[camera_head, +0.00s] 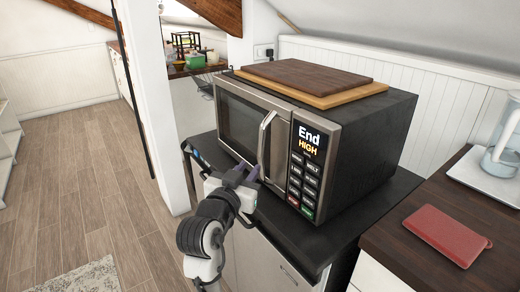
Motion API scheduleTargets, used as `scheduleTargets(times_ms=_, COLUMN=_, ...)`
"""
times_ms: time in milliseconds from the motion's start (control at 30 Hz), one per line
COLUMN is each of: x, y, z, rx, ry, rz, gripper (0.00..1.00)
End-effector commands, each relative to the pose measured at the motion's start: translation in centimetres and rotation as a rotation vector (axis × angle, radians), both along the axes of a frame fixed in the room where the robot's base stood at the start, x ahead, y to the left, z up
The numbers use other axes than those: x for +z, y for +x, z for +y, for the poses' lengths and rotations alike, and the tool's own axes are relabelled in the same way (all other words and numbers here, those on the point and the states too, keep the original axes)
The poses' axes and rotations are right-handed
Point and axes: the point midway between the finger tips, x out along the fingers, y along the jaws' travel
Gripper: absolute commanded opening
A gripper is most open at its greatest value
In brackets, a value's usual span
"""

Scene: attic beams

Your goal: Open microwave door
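The microwave (365,140) stands on a dark counter, with its front facing left and toward me. Its door (238,122) looks shut, flush with the front. The silver bar handle (265,140) runs upright at the door's right side, left of the control panel (305,165), whose display reads "End HIGH". My gripper (249,172) is in front of the door's lower part, by the handle's lower end. Its two fingers point toward the door and appear apart, with nothing seen between them. I cannot tell whether a finger touches the handle.
Two wooden boards (310,80) lie on top of the microwave. A red case (440,234) and a glass pitcher (505,145) on a white base are on the wooden counter at right. A white post (152,100) stands left of my arm.

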Motion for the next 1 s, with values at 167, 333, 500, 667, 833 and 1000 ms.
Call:
scheduleTargets(times_ms=167, x=0.3, y=3.8, z=-1.5, rx=-0.002, ry=0.000, rz=0.001, gripper=0.23)
scheduleTargets(times_ms=333, x=0.2, y=6.6, z=-2.5, rx=0.000, ry=0.000, rz=0.000, gripper=0.23)
scheduleTargets(times_ms=500, x=0.2, y=8.2, z=-3.0, rx=0.002, ry=0.000, rz=-0.001, gripper=0.23)
scheduleTargets(times_ms=667, x=0.1, y=8.6, z=-3.2, rx=0.003, ry=-0.001, rz=-0.003, gripper=0.23)
scheduleTargets(times_ms=833, x=0.1, y=8.6, z=-3.2, rx=0.003, ry=0.000, rz=-0.003, gripper=0.23)
scheduleTargets(times_ms=1000, x=0.1, y=8.6, z=-3.2, rx=0.003, ry=-0.001, rz=-0.002, gripper=0.06)
